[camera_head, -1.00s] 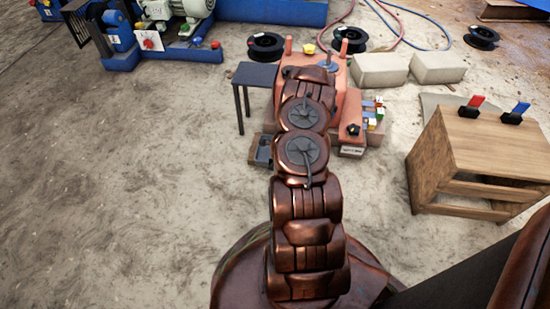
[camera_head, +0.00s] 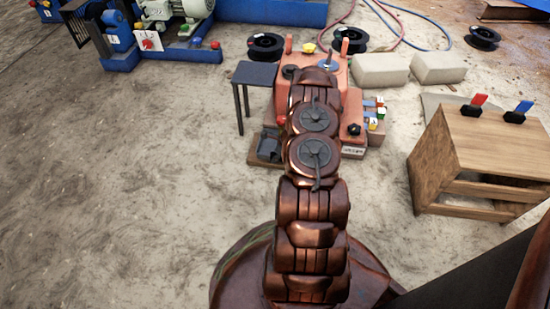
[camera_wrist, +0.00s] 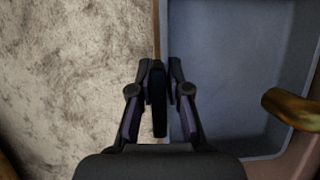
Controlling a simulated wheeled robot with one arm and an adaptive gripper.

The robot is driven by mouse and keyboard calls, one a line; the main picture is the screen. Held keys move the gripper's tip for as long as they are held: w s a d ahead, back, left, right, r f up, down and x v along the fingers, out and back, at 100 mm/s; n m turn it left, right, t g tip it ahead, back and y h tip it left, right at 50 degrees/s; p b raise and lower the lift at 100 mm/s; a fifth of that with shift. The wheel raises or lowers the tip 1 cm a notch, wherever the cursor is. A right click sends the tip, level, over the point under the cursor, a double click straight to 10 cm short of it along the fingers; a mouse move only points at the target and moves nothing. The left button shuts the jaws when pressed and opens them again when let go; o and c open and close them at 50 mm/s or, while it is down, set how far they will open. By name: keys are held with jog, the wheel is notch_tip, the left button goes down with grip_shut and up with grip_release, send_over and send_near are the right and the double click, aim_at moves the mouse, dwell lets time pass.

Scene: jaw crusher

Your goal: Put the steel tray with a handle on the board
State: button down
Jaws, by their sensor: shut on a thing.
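The steel tray (camera_wrist: 225,60) fills the right side of the wrist view as a blue-grey, shallow pan with raised walls. My gripper (camera_wrist: 160,95) is at its left wall, with its fingers shut on a dark upright piece that looks like the tray's handle. A thin brown strip shows along the tray's left edge. In the head view, a brown board (camera_head: 257,160) lies low at the left front of the red machine. A dark grey shape is above it, partly hidden by my arm. I cannot tell whether the tray touches the board.
The red jaw crusher (camera_head: 343,75) stands behind my arm. A small dark table (camera_head: 254,74) is at its left. A wooden stand (camera_head: 490,140) with red and blue clamps is at the right. The concrete floor at the left is clear. A brownish rounded piece (camera_wrist: 292,106) overlaps the tray's right side.

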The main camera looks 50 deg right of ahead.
jog(key=c, duration=1.1)
grip_release()
jog(key=shift+c, duration=0.2)
